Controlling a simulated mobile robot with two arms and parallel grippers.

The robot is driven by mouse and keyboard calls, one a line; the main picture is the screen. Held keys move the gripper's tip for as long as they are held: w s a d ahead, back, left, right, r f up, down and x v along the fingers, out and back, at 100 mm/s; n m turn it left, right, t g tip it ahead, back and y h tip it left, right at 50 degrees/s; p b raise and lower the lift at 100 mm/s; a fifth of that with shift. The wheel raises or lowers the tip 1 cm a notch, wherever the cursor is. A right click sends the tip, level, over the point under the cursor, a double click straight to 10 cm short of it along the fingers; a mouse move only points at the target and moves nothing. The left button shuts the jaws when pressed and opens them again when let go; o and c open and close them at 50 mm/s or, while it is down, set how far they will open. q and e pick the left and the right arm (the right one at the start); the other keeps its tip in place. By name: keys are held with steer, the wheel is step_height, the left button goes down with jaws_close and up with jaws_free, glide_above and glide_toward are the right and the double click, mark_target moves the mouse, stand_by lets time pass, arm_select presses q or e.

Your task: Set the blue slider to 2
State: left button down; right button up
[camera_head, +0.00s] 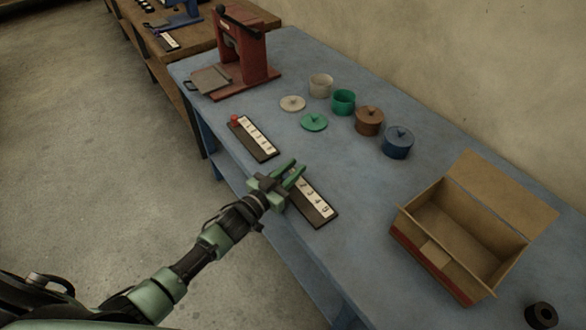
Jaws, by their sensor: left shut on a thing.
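A dark slider board with a white number strip (315,204) lies near the front edge of the blue table. The numbers 2, 3, 4 and 5 show on it, and its far left end is covered by my left gripper. My left gripper (290,173) has its green fingers over that end, beside the 2. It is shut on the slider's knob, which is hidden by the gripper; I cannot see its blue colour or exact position. My right gripper is not in view.
A second slider board (256,139) with a red knob (235,119) lies farther left. A red press (241,55), several pots and lids, and an open cardboard box (465,225) stand on the table (365,215). A dark ring (541,314) is at lower right.

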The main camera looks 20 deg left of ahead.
mark_target(297, 187)
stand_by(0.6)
arm_select(q)
steer(key=shift+s+d+p, duration=0.5)
steer(key=shift+s+d, duration=0.55)
steer(key=shift+d, duration=0.2)
steer(key=c, duration=1.2)
jaws_free()
steer(key=shift+s+a+f, duration=0.1)
steer(key=shift+s+a, duration=0.1)
steer(key=shift+s, duration=0.25)
steer(key=b+v, duration=0.1)
steer(key=v, duration=0.6)
steer(key=shift+w, duration=0.1)
